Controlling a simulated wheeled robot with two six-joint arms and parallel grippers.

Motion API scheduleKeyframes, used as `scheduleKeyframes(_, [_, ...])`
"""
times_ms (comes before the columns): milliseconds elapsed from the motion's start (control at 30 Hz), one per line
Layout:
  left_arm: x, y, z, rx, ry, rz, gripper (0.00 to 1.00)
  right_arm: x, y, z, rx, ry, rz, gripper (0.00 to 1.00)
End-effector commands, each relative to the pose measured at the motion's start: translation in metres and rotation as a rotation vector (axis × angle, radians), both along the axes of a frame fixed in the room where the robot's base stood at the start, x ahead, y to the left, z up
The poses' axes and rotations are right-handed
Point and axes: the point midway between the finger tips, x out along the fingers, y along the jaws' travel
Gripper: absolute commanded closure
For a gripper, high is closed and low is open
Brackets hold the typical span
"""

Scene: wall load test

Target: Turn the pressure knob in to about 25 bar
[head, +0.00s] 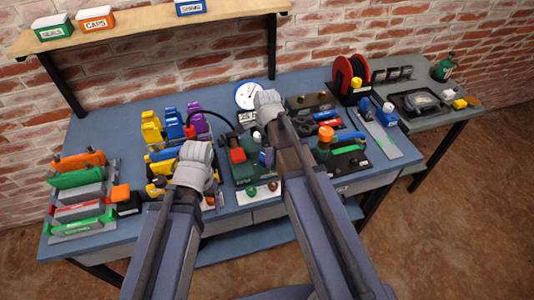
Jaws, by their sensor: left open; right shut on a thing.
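The round white pressure gauge (248,95) stands at the back of the blue bench; its needle is too small to read. In front of it is a dark green unit (243,173) with a red block (237,155) on top. My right gripper (266,125) is at this unit, just right of the red block. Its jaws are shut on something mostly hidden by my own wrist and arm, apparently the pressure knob. My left gripper (208,180) is open, left of the unit and above the bench front; its fingertips are largely hidden behind its wrist.
A black hose (216,112) arches left of the gauge. Yellow, blue and purple holders (172,125) stand left of centre. Orange, green and red blocks (80,190) fill the left end. A green valve with an orange handle (326,140) and a red reel (350,75) stand right.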

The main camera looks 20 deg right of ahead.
Motion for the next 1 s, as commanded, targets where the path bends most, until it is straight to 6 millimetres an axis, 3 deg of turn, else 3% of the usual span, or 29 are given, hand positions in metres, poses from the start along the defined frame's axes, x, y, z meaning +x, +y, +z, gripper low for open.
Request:
scheduleKeyframes(133, [0.000, 0.000, 0.000, 0.000, 0.000, 0.000, 0.19, -0.001, 0.000, 0.000, 0.001, 0.002, 0.001, 0.85])
scheduleKeyframes(167, [0.000, 0.000, 0.000, 0.000, 0.000, 0.000, 0.19, -0.001, 0.000, 0.000, 0.001, 0.002, 0.001, 0.29])
scheduleKeyframes(400, [0.000, 0.000, 0.000, 0.000, 0.000, 0.000, 0.19, -0.001, 0.000, 0.000, 0.000, 0.001, 0.001, 0.02])
scheduleKeyframes(767, [0.000, 0.000, 0.003, 0.000, 0.000, 0.000, 0.19, 0.000, 0.000, 0.003, 0.000, 0.001, 0.001, 0.00])
scheduleKeyframes(1000, [0.000, 0.000, 0.021, 0.000, 0.000, 0.000, 0.19, 0.000, 0.000, 0.021, 0.000, 0.001, 0.001, 0.00])
